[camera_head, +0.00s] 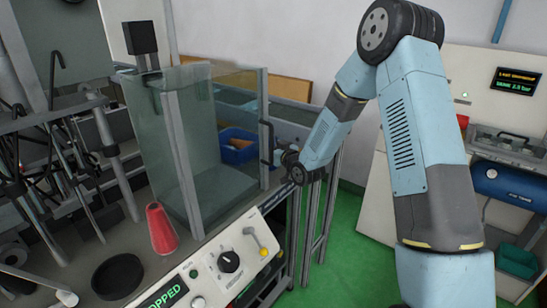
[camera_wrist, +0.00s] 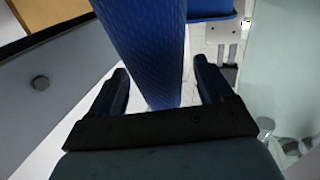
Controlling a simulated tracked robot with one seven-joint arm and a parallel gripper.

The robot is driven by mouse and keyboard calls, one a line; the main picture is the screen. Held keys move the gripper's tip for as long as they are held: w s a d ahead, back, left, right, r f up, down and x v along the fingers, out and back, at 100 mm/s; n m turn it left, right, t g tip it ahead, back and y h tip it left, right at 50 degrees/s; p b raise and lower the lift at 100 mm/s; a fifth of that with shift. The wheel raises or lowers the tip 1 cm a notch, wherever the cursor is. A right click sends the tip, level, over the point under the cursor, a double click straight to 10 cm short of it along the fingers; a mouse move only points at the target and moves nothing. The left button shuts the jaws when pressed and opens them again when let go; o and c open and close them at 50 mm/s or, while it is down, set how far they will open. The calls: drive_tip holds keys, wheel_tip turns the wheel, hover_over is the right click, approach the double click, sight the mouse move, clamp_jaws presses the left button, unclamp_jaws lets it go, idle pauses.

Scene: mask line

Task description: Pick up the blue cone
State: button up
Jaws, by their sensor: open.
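In the wrist view, a tall blue textured body, apparently the blue cone (camera_wrist: 150,50), stands between the two fingers of my gripper (camera_wrist: 162,70). My gripper is open, with a finger on each side and gaps showing on both sides. The lower part of the blue body ends or passes out of sight near the gripper's palm. In the head view, my arm reaches down to the right side of the glass enclosure (camera_head: 185,150). I cannot make out the blue cone or the fingertips there.
A blue bin (camera_head: 238,150) sits behind the glass; a blue edge also shows at the top of the wrist view (camera_wrist: 210,14). A red cone (camera_head: 161,229) and a black round dish (camera_head: 118,276) stand on the bench. A control panel (camera_head: 200,262) fronts it.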

drive_tip(key=shift+w+a, duration=0.15)
drive_tip(key=shift+w, duration=0.1)
drive_tip(key=shift+c, duration=0.2)
drive_tip(key=c, duration=1)
drive_tip(key=shift+c, duration=0.7)
drive_tip(key=shift+r, duration=0.15)
